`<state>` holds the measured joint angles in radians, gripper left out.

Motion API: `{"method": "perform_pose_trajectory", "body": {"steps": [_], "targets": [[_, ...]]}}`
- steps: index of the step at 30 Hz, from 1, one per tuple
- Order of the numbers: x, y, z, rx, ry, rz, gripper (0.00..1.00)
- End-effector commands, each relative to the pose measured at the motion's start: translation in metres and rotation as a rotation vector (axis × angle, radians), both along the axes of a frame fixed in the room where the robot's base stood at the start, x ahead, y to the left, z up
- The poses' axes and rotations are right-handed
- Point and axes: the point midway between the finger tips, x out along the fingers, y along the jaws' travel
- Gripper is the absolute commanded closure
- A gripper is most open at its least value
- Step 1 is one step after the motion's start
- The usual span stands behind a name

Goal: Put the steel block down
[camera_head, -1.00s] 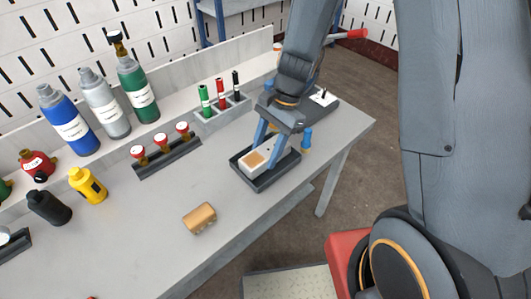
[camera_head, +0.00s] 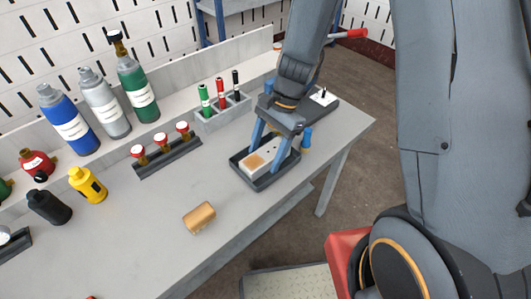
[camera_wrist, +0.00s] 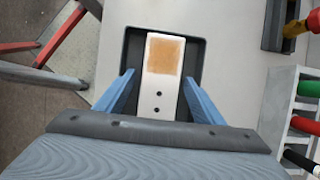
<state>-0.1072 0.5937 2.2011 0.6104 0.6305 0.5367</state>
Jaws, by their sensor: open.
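The steel block (camera_head: 268,155) is a pale bar with a tan patch on top and small dark holes. It lies in a shallow dark tray (camera_head: 262,185) near the table's right end. In the wrist view the block (camera_wrist: 161,100) lies lengthwise in the tray (camera_wrist: 194,50), its near end running toward my gripper. My gripper (camera_head: 266,157) is over the tray with its blue fingers apart, one on each side of the block. In the wrist view (camera_wrist: 161,88) there are gaps between both fingers and the block.
A grey holder (camera_head: 222,112) with several markers stands behind the tray. A rack (camera_head: 168,157) of red-capped valves is to its left. Gas bottles (camera_head: 140,92) line the back. Bare tabletop lies between.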

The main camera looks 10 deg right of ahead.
Motion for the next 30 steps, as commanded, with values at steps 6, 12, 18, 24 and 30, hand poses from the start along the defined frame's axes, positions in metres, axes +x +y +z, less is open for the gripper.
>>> {"method": "perform_pose_trajectory", "body": {"steps": [6,12,18,24,30], "targets": [[0.010,-0.011,0.031,0.001,-0.007,-0.002,0.38],[0.018,-0.024,0.070,0.000,-0.007,-0.001,0.38],[0.024,-0.034,0.098,0.000,-0.004,0.000,0.38],[0.021,-0.042,0.110,-0.009,-0.021,0.034,0.38],[-0.023,-0.082,0.114,-0.093,-0.195,0.391,0.38]]}}
